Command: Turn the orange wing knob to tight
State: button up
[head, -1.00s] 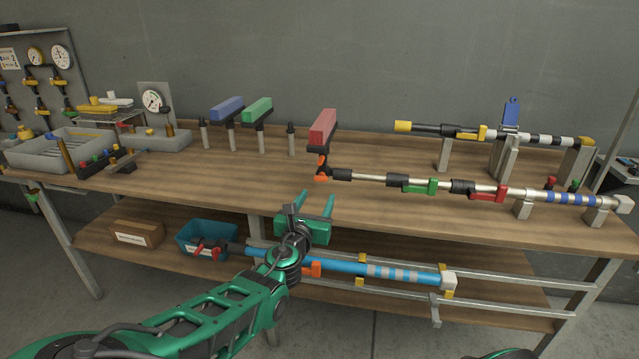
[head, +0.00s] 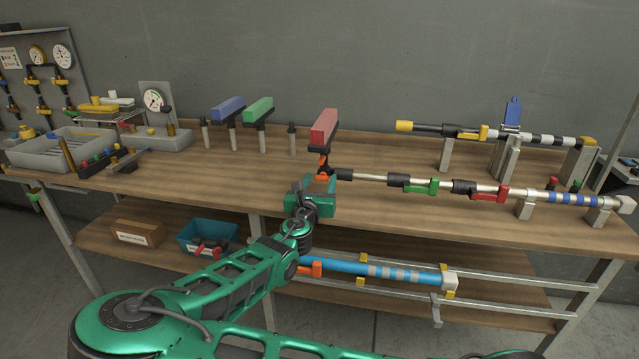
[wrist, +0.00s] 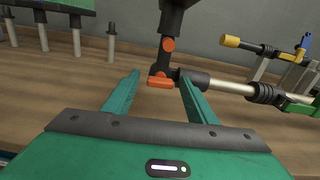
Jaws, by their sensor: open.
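The orange wing knob (head: 323,176) is at the left end of a silver pole (head: 368,178), under the red block head (head: 323,128). In the wrist view the orange wing (wrist: 160,82) lies roughly flat at the bottom of a black joint, with a round orange piece above it. My gripper (head: 322,182) is open and empty at the joint. In the wrist view my gripper (wrist: 159,78) has its two green fingers pointing at the knob, one on each side of it in the picture. I cannot tell whether they touch it. The head view partly hides the fingertips and knob.
The pole carries a green lever (head: 420,186) and a red lever (head: 490,195). Blue (head: 228,108) and green (head: 258,109) block heads stand on posts to the left. A yellow-tipped pole (head: 440,129) lies behind. A blue pole (head: 350,267) rests on the lower rails.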

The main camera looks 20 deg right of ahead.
jog(key=shift+w, duration=0.15)
jog(key=shift+c, duration=0.4)
jog(key=c, duration=1)
